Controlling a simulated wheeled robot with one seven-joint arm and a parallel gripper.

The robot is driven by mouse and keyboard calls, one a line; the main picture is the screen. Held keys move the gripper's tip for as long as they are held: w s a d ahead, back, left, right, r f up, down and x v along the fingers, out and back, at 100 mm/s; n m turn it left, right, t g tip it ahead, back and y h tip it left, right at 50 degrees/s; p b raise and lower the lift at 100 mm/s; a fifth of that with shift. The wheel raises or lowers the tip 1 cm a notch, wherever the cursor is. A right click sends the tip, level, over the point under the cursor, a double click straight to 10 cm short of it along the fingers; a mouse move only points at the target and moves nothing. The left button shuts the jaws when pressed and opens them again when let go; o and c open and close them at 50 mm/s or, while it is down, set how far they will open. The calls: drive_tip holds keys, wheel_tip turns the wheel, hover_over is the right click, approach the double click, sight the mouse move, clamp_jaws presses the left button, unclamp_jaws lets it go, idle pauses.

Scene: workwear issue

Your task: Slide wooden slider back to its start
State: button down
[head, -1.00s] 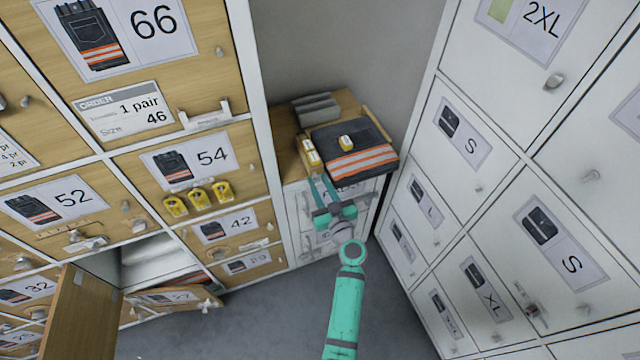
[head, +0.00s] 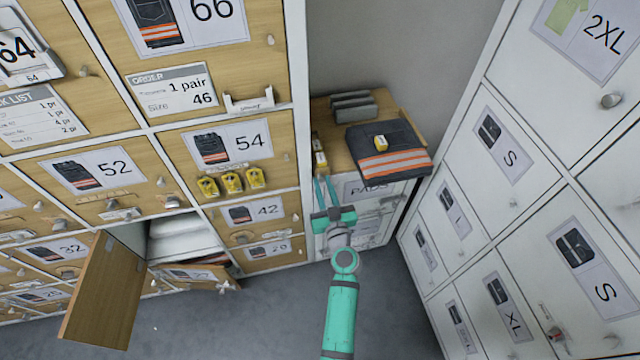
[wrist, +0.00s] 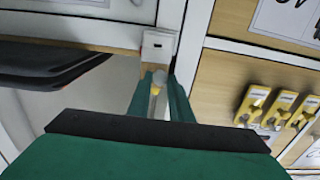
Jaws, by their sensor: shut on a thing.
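My gripper (head: 325,180) is at the front left corner of the low cabinet, below its wooden top. In the wrist view its two fingers (wrist: 159,82) are shut around a small part with a rounded grey end and a yellowish shaft. The fingers hide much of it. A white block with a dark slot (wrist: 159,44) is just beyond the fingertips. I cannot tell surely which part is the wooden slider; a light wooden strip (head: 411,127) shows at the right of the cabinet top, partly behind folded dark trousers.
The dark trousers with orange stripes (head: 392,163) bear a yellow item (head: 381,143) and overhang the cabinet front. Grey blocks (head: 352,104) stand behind. An open wooden door (head: 103,290) juts out at lower left. White lockers (head: 500,220) line the right; grey floor (head: 240,325) is clear.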

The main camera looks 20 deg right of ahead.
drive_tip(key=shift+a, duration=0.4)
drive_tip(key=c, duration=1.9)
unclamp_jaws()
drive_tip(key=s+a, duration=0.1)
drive_tip(key=s, duration=0.9)
drive_tip(key=shift+s, duration=0.4)
